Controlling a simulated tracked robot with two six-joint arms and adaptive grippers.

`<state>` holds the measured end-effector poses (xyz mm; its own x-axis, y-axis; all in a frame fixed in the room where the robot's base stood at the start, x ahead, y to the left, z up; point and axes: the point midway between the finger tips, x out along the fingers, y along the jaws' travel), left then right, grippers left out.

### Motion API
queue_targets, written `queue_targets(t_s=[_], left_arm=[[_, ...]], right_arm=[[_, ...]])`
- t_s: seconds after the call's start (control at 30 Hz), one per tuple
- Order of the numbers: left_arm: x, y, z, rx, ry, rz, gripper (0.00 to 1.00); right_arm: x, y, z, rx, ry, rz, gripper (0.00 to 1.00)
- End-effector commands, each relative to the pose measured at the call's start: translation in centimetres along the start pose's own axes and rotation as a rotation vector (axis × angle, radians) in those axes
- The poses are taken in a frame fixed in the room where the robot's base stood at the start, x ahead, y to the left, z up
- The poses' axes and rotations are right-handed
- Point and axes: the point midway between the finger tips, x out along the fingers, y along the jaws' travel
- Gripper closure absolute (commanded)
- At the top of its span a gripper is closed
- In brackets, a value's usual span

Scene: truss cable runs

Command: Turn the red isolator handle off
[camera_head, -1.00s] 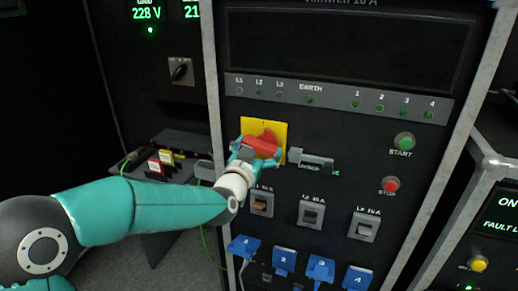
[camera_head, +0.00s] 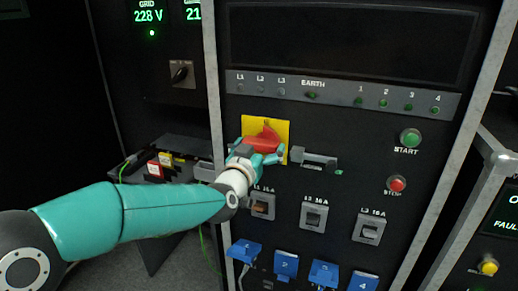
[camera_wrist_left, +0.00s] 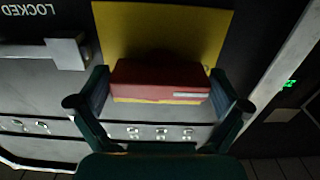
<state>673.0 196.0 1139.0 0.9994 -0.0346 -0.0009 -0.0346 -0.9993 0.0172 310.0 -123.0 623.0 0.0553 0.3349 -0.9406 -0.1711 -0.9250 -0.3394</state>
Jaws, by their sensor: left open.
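The red isolator handle (camera_head: 265,139) sits on a yellow square plate (camera_head: 280,126) on the dark cabinet front. My left gripper (camera_head: 258,153) is at the handle, partly covering it in the head view. In the left wrist view, the red handle (camera_wrist_left: 160,80) lies between the two spread fingers of my left gripper (camera_wrist_left: 158,88), one finger on each side. The yellow plate (camera_wrist_left: 125,28) shows behind it. The fingers look apart from the handle's ends. My right gripper is not in view.
A grey latch bar (camera_head: 314,158) sits just right of the plate; the label "LOCKED" shows near it in the wrist view. Breaker switches (camera_head: 313,217) and blue sockets (camera_head: 285,264) are below. Green START (camera_head: 410,138) and red STOP (camera_head: 396,184) buttons are at right.

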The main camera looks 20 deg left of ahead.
Motion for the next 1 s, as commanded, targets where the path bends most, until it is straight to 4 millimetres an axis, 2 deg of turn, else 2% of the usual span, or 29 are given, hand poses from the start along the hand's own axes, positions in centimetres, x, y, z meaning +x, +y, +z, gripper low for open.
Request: queue_targets(t_s=[0.13, 0.27, 0.5, 0.7, 0.83, 1.0], left_arm=[[-0.6, 0.0, -0.1, 0.001, 0.001, 0.0, 0.0], [-2.2, 0.0, -0.1, 0.001, 0.001, 0.0, 0.0], [-7.0, 0.0, -0.1, 0.0, 0.001, 0.001, 0.0], [-10.4, 0.0, 0.0, 0.0, 0.001, 0.0, 0.0], [-11.6, 0.0, 0.1, -0.001, 0.0, 0.0, 0.0], [-12.0, 0.0, 0.1, -0.001, -0.001, 0.0, 0.0]], right_arm=[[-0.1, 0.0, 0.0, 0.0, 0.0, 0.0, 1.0], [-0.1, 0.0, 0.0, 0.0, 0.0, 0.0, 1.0], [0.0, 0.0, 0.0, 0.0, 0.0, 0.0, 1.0], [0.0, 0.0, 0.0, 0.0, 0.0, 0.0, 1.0], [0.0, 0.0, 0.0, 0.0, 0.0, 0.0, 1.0], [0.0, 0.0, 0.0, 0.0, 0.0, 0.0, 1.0]])
